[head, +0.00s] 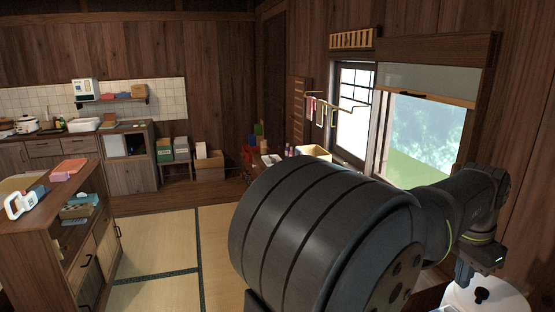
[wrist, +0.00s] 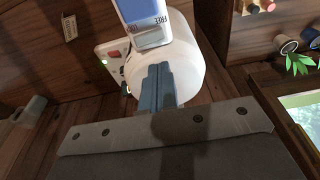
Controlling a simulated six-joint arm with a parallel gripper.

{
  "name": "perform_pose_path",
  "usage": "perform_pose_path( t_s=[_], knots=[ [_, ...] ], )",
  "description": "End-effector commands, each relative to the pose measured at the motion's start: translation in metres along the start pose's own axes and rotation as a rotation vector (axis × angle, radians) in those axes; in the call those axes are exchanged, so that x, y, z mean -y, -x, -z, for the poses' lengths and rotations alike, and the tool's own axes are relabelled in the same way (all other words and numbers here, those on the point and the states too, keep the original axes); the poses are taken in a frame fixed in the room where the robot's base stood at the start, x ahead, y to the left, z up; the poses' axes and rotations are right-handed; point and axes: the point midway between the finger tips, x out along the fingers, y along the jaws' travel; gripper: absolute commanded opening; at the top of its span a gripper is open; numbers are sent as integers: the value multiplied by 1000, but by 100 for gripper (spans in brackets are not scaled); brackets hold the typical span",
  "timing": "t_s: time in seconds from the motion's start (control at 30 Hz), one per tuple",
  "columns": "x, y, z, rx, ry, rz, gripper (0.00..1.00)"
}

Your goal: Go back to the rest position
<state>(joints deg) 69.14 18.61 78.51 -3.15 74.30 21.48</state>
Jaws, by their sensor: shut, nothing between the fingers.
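My gripper (head: 464,272) hangs at the lower right of the head view, beside a white round object with a black knob (head: 512,299). In the wrist view, the blue-grey fingers of my gripper (wrist: 159,72) are together, with nothing between them. A white rounded appliance (wrist: 190,62) is behind the fingers, and a white and blue item with lettering (wrist: 147,22) is just past the tips. I cannot tell whether the fingers touch either one. My dark arm covers much of the lower right of the head view.
A wooden cabinet (head: 48,228) with small items on top stands at the left. Tatami floor (head: 160,235) lies open beside it. A window (head: 422,135) and a rail with hanging cloths (head: 322,110) are on the right wall. Green leaves (wrist: 297,63) show at the wrist view's right.

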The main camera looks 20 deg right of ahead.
Motion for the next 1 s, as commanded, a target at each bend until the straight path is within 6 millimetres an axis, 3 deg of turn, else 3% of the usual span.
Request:
perform_pose_path(
  t_s=[0.03, 0.3, 0.4, 0.7, 1.0],
  knots=[
    [-1, -17, -5, 14, 1, -5, 0],
    [-1, -71, -13, 13, 0, -6, 0],
    [0, -43, -8, 4, 0, -2, 0],
    [0, 17, 2, 6, 0, -2, 0],
    [-32, 67, 14, 106, -28, 107, 0]
  ],
)
